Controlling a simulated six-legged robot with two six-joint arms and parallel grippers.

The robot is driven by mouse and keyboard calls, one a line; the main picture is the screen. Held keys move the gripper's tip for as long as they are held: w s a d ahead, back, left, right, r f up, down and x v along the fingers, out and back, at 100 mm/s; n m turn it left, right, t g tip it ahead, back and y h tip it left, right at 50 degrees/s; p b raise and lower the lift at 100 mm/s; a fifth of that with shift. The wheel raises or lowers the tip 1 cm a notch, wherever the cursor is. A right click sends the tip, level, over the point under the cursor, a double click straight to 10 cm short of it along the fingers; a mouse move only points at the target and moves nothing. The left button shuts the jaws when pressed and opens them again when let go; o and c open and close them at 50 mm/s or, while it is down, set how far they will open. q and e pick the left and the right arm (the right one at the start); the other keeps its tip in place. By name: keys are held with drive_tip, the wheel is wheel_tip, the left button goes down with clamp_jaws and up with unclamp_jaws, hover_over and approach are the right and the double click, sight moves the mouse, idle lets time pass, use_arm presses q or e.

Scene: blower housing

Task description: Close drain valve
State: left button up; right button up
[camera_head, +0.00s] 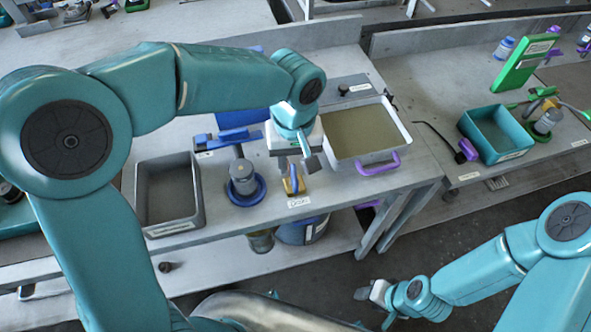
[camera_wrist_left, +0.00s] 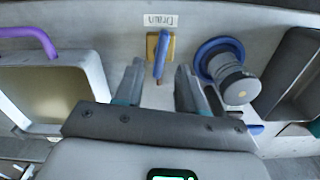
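The drain valve (camera_head: 292,186) has a blue lever on a brass-coloured base and sits near the bench's front edge, behind a "Drain" label (camera_head: 298,202). In the left wrist view the valve (camera_wrist_left: 159,52) shows upper centre, its lever pointing down the picture. My left gripper (camera_head: 296,163) is over the bench right by the valve. In the wrist view its open fingers (camera_wrist_left: 160,70) appear on either side of the lever's end; I see no clear contact. My right gripper (camera_head: 376,294) hangs low over the floor, away from the bench; its opening is too small to tell.
A grey cylinder on a blue ring (camera_head: 243,186) stands left of the valve, with an empty grey bin (camera_head: 168,192) further left. A pan with a purple handle (camera_head: 367,138) sits to the right. A teal bin (camera_head: 495,133) is on the right bench.

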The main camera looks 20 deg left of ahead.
sight(294, 176)
use_arm(q)
wheel_tip(294, 176, down, 4)
drive_tip(key=shift+a+r, duration=0.1)
drive_tip(key=shift+w+f, duration=0.1)
drive_tip(key=shift+f, duration=0.2)
clamp_jaws()
